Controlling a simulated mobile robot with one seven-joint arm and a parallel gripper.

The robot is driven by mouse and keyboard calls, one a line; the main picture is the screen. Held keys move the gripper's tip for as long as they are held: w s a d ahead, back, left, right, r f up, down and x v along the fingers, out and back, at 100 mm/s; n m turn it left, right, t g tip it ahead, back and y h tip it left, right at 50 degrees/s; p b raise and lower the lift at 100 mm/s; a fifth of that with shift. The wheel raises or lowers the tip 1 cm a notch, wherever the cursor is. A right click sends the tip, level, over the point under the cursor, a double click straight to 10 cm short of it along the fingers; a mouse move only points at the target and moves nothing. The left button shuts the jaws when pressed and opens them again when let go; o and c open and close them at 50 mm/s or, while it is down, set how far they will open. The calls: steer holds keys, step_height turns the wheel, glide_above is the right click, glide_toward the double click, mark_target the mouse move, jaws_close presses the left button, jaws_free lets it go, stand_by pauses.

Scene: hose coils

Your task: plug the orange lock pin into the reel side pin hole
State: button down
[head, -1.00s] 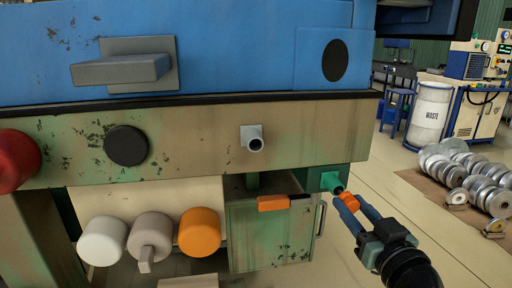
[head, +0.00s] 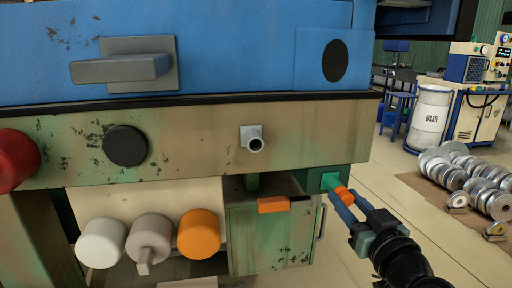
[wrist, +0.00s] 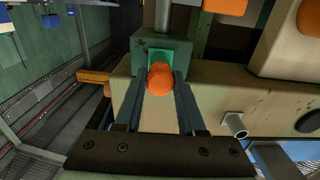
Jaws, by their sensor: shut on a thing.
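The orange lock pin (head: 343,193) is between the two blue fingers of my gripper (head: 342,203), which is shut on it. Its orange head also shows in the wrist view (wrist: 160,80), between both fingertips (wrist: 159,88). The pin meets the bright green collar (head: 330,181) on the dark green block (head: 314,179) at the bench's lower right. In the wrist view the green block (wrist: 144,62) is directly beyond the orange head. The hole itself is hidden behind the pin, so I cannot tell how deep the pin sits.
A green cabinet (head: 262,238) with an orange bar (head: 272,204) stands left of the block. A grey pipe stub (head: 255,144) sticks out of the beam above. Orange, grey and white rollers are at lower left. Metal coils (head: 465,180) lie on the floor at right; the floor between is clear.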

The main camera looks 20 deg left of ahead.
steer(key=shift+c, duration=2.1)
jaws_free()
steer(key=shift+s+d, duration=0.15)
steer(key=shift+v, duration=2.05)
steer(key=shift+s, duration=0.1)
